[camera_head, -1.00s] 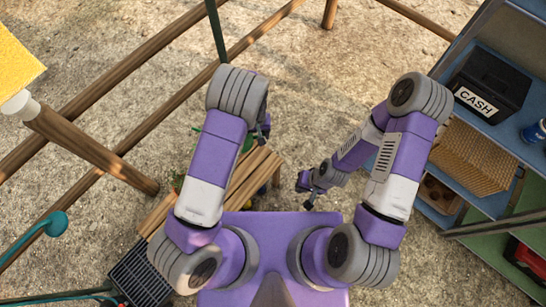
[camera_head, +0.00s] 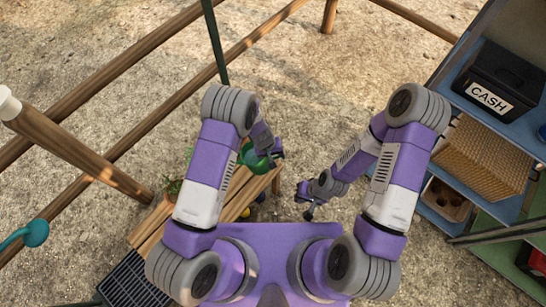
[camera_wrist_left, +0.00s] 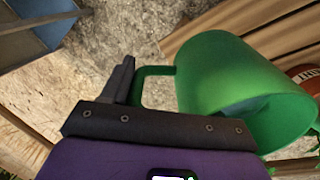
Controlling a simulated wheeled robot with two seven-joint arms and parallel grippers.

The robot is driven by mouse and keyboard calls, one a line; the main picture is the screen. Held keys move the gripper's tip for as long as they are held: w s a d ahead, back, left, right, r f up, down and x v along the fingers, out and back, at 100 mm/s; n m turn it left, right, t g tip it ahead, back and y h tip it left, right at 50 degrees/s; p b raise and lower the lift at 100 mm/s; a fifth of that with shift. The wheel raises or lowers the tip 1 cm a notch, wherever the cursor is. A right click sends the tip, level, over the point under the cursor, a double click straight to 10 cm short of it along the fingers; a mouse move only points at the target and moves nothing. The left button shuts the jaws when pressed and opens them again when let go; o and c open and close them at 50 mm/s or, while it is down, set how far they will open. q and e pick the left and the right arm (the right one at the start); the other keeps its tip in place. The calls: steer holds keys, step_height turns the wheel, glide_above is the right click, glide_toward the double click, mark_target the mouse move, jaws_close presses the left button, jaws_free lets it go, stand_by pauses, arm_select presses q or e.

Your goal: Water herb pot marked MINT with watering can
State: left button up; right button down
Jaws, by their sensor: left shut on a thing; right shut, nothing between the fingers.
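The green watering can (camera_head: 256,158) is held over the wooden bench, partly hidden by my left arm in the head view. My left gripper (camera_head: 277,155) is shut on its handle. In the left wrist view, the can's round body (camera_wrist_left: 230,90) fills the right, and its handle (camera_wrist_left: 150,72) is beside my left gripper's dark finger (camera_wrist_left: 125,78). A terracotta pot (camera_wrist_left: 307,76) with a pale label shows at the right edge; the label is cut off and only partly legible. My right gripper (camera_head: 307,206) is shut and empty, right of the bench.
The slatted wooden bench (camera_head: 150,232) carries green plants (camera_head: 172,187), partly hidden by my left arm. Shelves with a black CASH box (camera_head: 499,80) and a woven basket (camera_head: 482,158) stand at the right. Wooden rails (camera_head: 75,150) cross the left. Bare ground lies between bench and shelves.

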arm_select(q)
steer(key=shift+w+d+r+h+b, duration=0.1)
steer(key=shift+r+h+b, duration=0.25)
steer(key=shift+h+b, duration=0.55)
steer(key=h+b, duration=0.1)
steer(key=b, duration=0.2)
steer(key=h+b, duration=0.1)
steer(key=b, duration=0.2)
steer(key=shift+a+r, duration=0.4)
steer(key=shift+a+r+h, duration=0.2)
steer(key=shift+r+h, duration=0.1)
steer(key=shift+r, duration=0.35)
steer(key=shift+a+r+h, duration=0.2)
steer(key=shift+r+h, duration=0.1)
steer(key=shift+r, duration=0.3)
step_height(320, 180, up, 5)
steer(key=y+p, duration=0.6)
steer(key=p, duration=1.2)
steer(key=shift+d+f+y+p, duration=0.1)
steer(key=shift+y+p, duration=0.2)
steer(key=shift+p, duration=0.05)
steer(key=shift+y+p, duration=0.45)
steer(key=shift+y, duration=0.05)
